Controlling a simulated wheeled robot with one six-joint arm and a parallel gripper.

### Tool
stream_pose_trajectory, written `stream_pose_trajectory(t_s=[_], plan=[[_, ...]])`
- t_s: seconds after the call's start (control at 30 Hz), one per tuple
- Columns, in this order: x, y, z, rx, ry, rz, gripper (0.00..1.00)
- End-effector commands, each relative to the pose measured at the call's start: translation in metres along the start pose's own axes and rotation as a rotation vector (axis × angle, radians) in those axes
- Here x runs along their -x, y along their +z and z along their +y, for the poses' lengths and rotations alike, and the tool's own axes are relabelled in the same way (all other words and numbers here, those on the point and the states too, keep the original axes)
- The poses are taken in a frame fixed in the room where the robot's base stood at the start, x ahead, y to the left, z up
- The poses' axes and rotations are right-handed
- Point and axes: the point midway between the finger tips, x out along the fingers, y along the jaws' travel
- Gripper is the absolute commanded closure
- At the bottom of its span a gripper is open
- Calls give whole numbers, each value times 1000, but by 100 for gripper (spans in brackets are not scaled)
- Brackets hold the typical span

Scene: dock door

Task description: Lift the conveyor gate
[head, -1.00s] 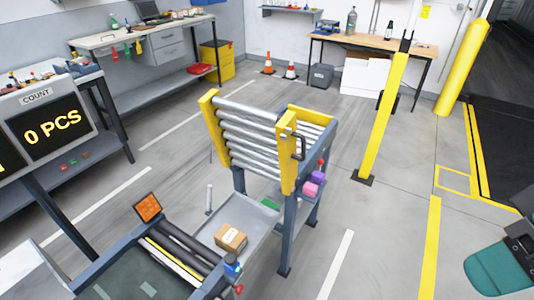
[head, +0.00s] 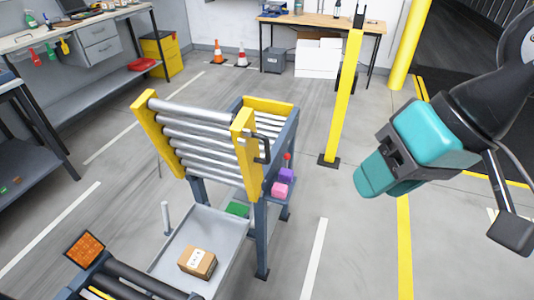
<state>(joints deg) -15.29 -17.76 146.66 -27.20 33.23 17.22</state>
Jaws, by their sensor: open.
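The conveyor gate (head: 195,138) is a panel of several silver rollers between two yellow side plates. It is steeply tilted at the near end of a short roller section on dark legs. A black handle (head: 263,150) sits on its right side plate. My gripper (head: 372,183), with teal fingers, hangs open and empty in the air at the right. It shows clear of the gate and to the right of the handle. Part of the roller section behind the gate is hidden.
A grey tray (head: 172,262) with a cardboard box (head: 197,262) lies below the gate. Purple and pink blocks (head: 281,188) are beside the leg. A yellow post (head: 343,100) stands behind. Open floor lies between gripper and gate.

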Motion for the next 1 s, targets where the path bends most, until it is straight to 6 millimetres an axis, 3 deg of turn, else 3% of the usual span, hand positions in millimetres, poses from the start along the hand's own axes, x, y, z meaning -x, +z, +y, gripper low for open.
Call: stream_pose_trajectory(t_s=[0.03, 0.1, 0.27, 0.5, 0.7, 0.83, 1.0], plan=[[-36, 0, 12, -109, -19, 54, 60], [-63, -9, 19, -305, -65, 143, 60], [-112, -31, 34, -762, -246, 318, 60], [-168, -56, 55, -1395, -688, 427, 60], [-194, -68, 71, -1793, -1126, 337, 60], [-200, -72, 78, -1939, -1341, 233, 60], [-198, -74, 80, -2021, -1480, 140, 60]])
